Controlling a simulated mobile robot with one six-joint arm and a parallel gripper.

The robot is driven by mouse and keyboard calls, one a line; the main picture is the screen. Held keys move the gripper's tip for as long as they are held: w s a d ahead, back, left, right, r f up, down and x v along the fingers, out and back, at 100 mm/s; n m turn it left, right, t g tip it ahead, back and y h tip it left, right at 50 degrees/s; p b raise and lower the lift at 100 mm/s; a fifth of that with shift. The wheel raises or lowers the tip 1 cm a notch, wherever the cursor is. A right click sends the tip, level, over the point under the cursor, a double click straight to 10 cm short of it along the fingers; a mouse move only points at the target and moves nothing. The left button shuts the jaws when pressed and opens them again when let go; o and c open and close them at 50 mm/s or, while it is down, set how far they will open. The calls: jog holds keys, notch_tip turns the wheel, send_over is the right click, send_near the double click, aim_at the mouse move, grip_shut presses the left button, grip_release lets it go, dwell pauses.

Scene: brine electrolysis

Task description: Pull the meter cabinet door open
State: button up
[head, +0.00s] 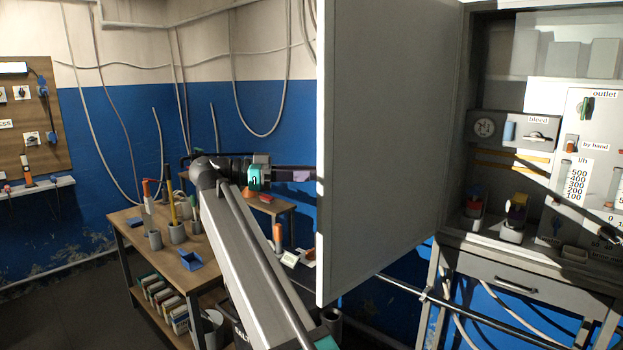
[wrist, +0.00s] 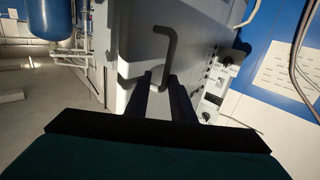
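The meter cabinet door (head: 390,140) is a large grey panel in the head view. It stands swung well out from the cabinet (head: 480,245), and the cabinet's inside shows on the right. In the wrist view, a dark bent bar handle (wrist: 171,48) stands out from a grey face. My gripper (wrist: 160,76) has its two dark fingers apart, with the handle's lower end at or just beyond the gap between the tips. Contact with the handle cannot be made out. In the head view my arm reaches up left of the door, and the door's edge hides the fingertips.
A drawer (head: 515,283) is below. Floor is clear at far left.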

aim_at(317, 168)
jog(key=shift+m+h, duration=0.3)
jog(key=s+r, duration=0.2)
jog(key=s, duration=0.1)
jog(key=s+b, duration=0.1)
jog(key=shift+s+a+r, duration=0.3)
jog(key=shift+s+r, duration=0.05)
jog(key=shift+r, duration=0.05)
jog(key=shift+s+d+b, duration=0.15)
jog(key=shift+s+b, duration=0.15)
jog(key=shift+b, duration=0.15)
jog(key=s+b, duration=0.1)
jog(key=s+d+b, duration=0.1)
jog(key=b, duration=0.1)
jog(key=shift+s+f+b, duration=0.2)
jog(key=shift+b, duration=0.1)
jog(key=shift+s+d+r+b, duration=0.1)
jog(key=shift+s+r+b, duration=0.1)
jog(key=shift+s+b, duration=0.35)
jog(key=shift+s, duration=0.1)
